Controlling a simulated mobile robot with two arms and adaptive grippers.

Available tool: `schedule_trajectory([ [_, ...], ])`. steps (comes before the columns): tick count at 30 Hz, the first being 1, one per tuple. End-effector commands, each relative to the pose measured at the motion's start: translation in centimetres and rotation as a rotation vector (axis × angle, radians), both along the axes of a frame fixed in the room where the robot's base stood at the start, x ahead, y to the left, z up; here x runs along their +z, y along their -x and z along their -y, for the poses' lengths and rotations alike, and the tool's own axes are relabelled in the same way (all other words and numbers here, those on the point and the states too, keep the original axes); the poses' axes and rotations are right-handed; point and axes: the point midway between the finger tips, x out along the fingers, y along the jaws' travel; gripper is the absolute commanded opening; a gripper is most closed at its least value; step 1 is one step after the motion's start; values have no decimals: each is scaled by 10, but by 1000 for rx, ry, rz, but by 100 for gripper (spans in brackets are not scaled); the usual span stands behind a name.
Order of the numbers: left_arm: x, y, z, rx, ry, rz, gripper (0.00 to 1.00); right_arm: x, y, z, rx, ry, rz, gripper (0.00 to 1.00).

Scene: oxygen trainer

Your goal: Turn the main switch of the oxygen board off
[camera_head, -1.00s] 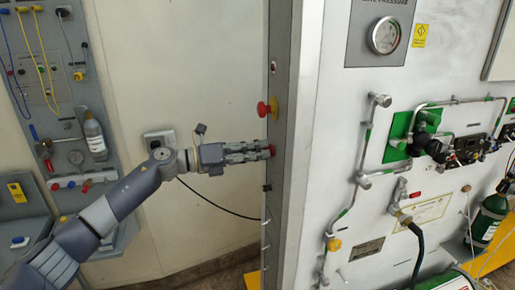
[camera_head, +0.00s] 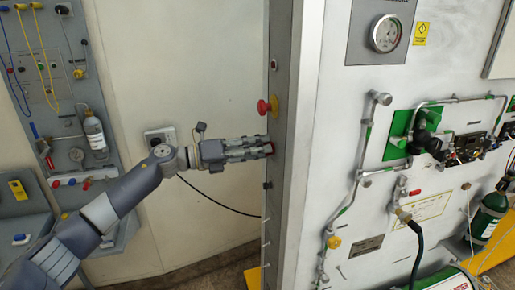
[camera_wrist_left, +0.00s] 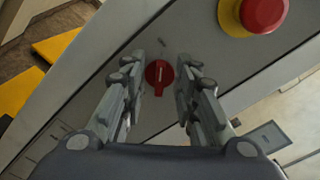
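The main switch is a red rotary knob (camera_wrist_left: 159,76) with a white line, on the narrow grey side face of the oxygen board (camera_head: 285,190). In the left wrist view the white line runs nearly upright. My left gripper (camera_wrist_left: 160,85) is open, with one finger on each side of the knob and a gap on both sides. In the head view my left gripper (camera_head: 268,148) reaches in from the left to that side face. Its fingertips partly hide the red knob there. I cannot tell the remaining depth to the knob. My right gripper is not in view.
A red emergency-type button on a yellow base (camera_head: 266,107) sits just above the switch. It also shows in the left wrist view (camera_wrist_left: 252,15). The board's front carries a pressure gauge (camera_head: 386,33) and pipes. A second panel (camera_head: 60,110) stands at left.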

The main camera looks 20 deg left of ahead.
Motion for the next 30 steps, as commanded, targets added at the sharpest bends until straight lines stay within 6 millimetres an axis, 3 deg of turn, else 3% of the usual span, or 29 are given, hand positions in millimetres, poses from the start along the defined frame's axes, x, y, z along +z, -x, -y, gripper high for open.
schedule_trajectory([
  [8, -1, 4, -6, 0, -2, -2, 28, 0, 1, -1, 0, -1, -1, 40],
  [21, -3, 51, -77, 2, -4, -4, 28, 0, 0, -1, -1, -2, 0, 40],
  [30, -1, 67, -99, -1, -1, -2, 28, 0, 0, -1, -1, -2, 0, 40],
])
